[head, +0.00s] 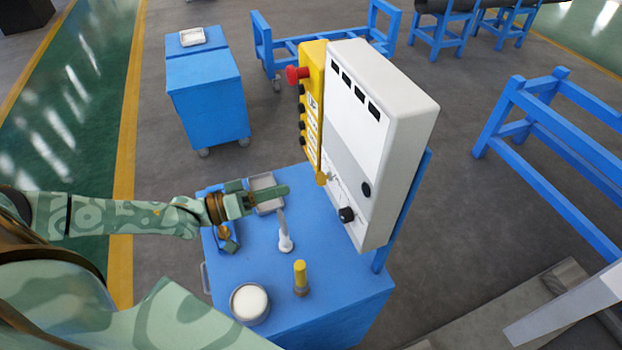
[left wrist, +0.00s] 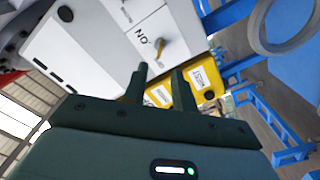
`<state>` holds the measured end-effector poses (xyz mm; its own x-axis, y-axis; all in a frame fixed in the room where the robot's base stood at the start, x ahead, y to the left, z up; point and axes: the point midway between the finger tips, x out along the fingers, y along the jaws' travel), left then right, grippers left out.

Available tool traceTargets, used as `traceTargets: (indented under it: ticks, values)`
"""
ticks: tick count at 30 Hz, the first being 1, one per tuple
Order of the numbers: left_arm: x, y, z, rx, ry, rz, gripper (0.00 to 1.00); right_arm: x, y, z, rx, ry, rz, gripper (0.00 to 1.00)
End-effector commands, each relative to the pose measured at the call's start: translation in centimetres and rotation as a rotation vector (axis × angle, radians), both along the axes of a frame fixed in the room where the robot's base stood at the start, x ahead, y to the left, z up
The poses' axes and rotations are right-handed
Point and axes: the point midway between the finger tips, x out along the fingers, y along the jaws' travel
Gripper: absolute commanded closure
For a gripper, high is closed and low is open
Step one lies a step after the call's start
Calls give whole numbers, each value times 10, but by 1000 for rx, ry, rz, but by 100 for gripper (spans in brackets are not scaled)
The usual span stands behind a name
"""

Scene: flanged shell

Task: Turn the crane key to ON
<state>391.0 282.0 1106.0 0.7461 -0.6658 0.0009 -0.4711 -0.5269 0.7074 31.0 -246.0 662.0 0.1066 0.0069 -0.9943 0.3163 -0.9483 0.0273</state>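The crane key (head: 321,179) is a small yellow-brass piece low on the white control box (head: 403,115), just under the yellow pendant. In the left wrist view the key (left wrist: 160,48) stands out from a white plate beside an ON label that appears upside down. My left gripper (head: 284,192) is over the blue cart, left of the key, pointing toward the box. In the left wrist view its two fingers (left wrist: 158,76) are apart with nothing between them, and the key lies beyond the gap. The key's exact turn is hard to tell.
A yellow pendant (head: 313,95) with a red button (head: 296,75) hangs on the box. Another blue cart (head: 207,100) is behind.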

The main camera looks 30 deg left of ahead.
Motion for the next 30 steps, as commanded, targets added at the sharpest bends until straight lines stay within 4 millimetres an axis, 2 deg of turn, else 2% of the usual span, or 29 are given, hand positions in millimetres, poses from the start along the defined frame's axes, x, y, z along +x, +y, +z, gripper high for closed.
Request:
traceTargets:
  ticks: [4, 10, 15, 23, 24, 26, 30]
  values:
    - [28, -25, 2, -3, -5, 0, 73, 0, 0, 3, -1, 0, 1, 64]
    - [52, -46, 1, 0, -2, 1, 73, 0, -3, 4, -4, 0, 2, 64]
    - [60, -53, 0, 1, 0, 1, 73, 1, -6, 5, -7, -1, 1, 64]
    - [60, -54, 0, 2, 0, 0, 73, 1, -8, 5, -10, -2, 1, 64]
    - [60, -54, 0, 2, 0, 0, 84, 1, -8, 5, -10, -2, 1, 64]
    - [60, -53, 0, 2, 0, 0, 100, 1, -8, 5, -10, -2, 1, 64]
    - [60, -53, 0, 1, 0, 1, 100, 2, -8, 5, -11, -3, 0, 64]
